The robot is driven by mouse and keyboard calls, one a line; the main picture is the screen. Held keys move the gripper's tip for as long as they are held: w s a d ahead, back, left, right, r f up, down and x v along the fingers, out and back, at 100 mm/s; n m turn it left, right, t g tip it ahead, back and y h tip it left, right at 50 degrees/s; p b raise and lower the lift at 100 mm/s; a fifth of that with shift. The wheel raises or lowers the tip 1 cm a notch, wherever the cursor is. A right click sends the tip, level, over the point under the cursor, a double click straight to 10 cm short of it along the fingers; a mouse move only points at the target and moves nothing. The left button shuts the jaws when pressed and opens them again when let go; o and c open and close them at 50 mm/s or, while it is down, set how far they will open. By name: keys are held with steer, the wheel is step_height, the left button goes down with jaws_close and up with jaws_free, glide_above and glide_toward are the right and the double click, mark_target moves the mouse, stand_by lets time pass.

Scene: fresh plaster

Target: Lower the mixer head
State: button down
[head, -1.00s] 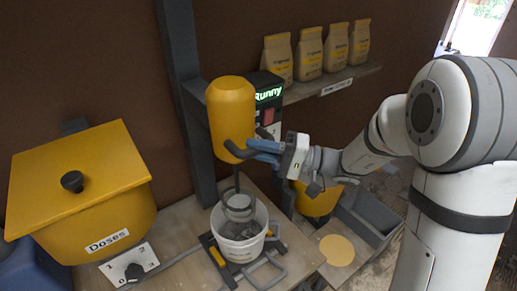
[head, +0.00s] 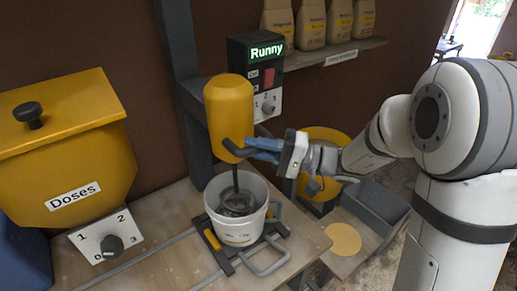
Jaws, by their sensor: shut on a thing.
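The yellow mixer head (head: 229,108) is on the dark upright column (head: 182,80). Its dark shaft goes down into the white bucket (head: 238,232), and the whisk (head: 238,203) is inside the bucket, its lower part hidden. My gripper (head: 262,150) comes from the right and is shut on the dark handle (head: 237,148) at the lower front of the mixer head. The blue fingers hide part of the handle. The bucket stands upright in a dark and yellow holder (head: 216,246) on the bench.
The control box (head: 260,75) reads "Runny", with a red switch and a dial. A yellow "Doses" hopper (head: 70,150) and its dial (head: 112,244) are at left. Paper bags (head: 312,22) stand on a shelf. A grey tray (head: 370,215) is below my arm.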

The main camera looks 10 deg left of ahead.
step_height(320, 180, down, 6)
steer(key=b, duration=0.4)
steer(key=shift+f+b, duration=0.2)
steer(key=shift+b, duration=0.15)
steer(key=shift+s, duration=0.1)
steer(key=c, duration=1.3)
jaws_free()
steer(key=shift+a, duration=0.1)
steer(key=d+f, duration=0.1)
steer(key=d, duration=0.6)
steer(key=shift+w+d+b, duration=0.3)
steer(key=shift+w+d, duration=0.1)
steer(key=shift+w, duration=0.05)
steer(key=shift+s, duration=0.1)
